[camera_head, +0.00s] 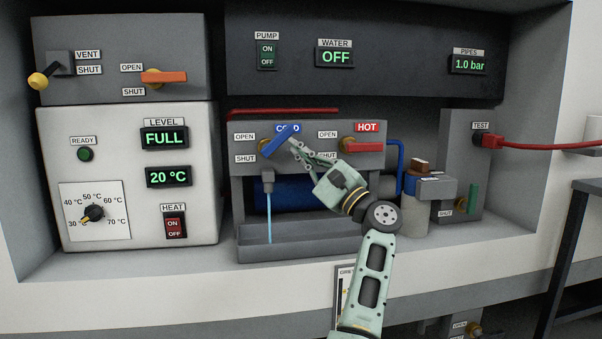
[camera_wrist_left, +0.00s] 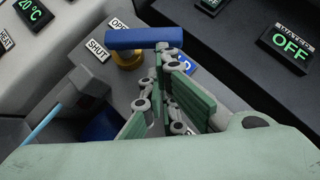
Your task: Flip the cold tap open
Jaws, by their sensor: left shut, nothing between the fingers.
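The cold tap has a blue lever (camera_head: 279,142) under the COLD label. The lever is tilted, its right end higher than its left, and it partly covers that label. OPEN and SHUT labels sit to its left. A thin light-blue stream (camera_head: 269,215) runs from the spout (camera_head: 267,180) below. My left gripper (camera_head: 296,146) is shut and empty, its fingertips at the right part of the lever. In the left wrist view the fingertips (camera_wrist_left: 168,52) are close against the end of the blue lever (camera_wrist_left: 143,38); contact is not certain. My right gripper is not in view.
The red hot lever (camera_head: 363,147) is just right of my left gripper. A grey trough (camera_head: 320,243) lies below the spout. The WATER display (camera_head: 335,55) reads OFF. A pump switch (camera_head: 267,56) is above, and a heater panel (camera_head: 125,175) stands to the left.

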